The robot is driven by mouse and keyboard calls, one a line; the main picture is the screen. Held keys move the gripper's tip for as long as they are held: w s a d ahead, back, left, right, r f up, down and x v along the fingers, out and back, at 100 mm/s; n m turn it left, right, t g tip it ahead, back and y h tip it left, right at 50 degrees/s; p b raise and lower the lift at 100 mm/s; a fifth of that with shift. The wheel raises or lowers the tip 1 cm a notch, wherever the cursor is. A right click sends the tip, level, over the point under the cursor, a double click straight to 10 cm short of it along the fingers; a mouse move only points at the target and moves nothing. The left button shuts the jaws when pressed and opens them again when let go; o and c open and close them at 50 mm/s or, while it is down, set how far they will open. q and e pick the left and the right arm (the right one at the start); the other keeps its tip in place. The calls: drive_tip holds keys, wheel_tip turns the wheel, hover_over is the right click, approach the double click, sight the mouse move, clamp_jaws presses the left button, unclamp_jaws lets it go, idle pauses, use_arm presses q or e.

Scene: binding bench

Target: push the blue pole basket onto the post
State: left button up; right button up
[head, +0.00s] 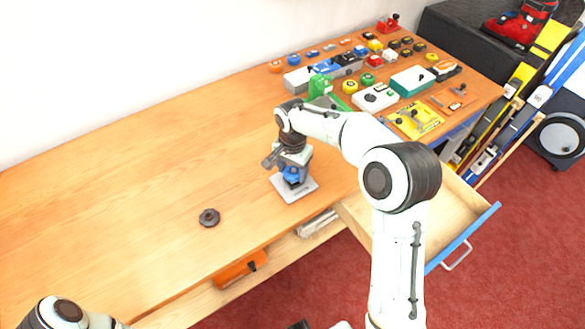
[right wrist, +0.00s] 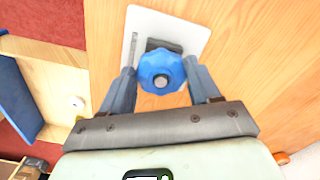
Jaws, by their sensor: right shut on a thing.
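The blue pole basket (head: 291,174) is at my right gripper (head: 288,167), low over a light grey plate (head: 303,192) on the bench. In the right wrist view the basket (right wrist: 150,66) is a scalloped blue disc between the two fingers of my right gripper (right wrist: 161,74), which is shut on it. A small grey round spot (right wrist: 161,81) shows at its centre; I cannot tell whether this is the post's tip. A dark block on the plate (right wrist: 193,33) is partly hidden behind the basket. My left gripper is out of view.
A dark round disc (head: 209,217) lies on the bench to the left. Tapes, boxes and tools crowd the bench's far right end. An open drawer (head: 458,210) juts out at the front right.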

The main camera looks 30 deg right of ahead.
sight(292, 171)
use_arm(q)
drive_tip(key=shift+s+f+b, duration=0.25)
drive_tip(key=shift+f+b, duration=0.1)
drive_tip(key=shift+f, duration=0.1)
use_arm(e)
drive_tip(key=shift+f, duration=0.75)
drive_tip(key=o, duration=1.3)
drive_tip(key=shift+c, duration=0.2)
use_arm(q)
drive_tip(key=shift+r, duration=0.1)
use_arm(e)
drive_tip(key=shift+r, duration=0.1)
drive_tip(key=shift+r+p, duration=1.6)
drive_tip(key=shift+r, duration=1.35)
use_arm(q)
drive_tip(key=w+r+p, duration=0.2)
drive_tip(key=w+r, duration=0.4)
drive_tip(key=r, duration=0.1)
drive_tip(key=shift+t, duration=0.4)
use_arm(e)
wheel_tip(292, 171, up, 5)
drive_tip(key=shift+w+r, duration=0.1)
drive_tip(key=shift+r, duration=0.1)
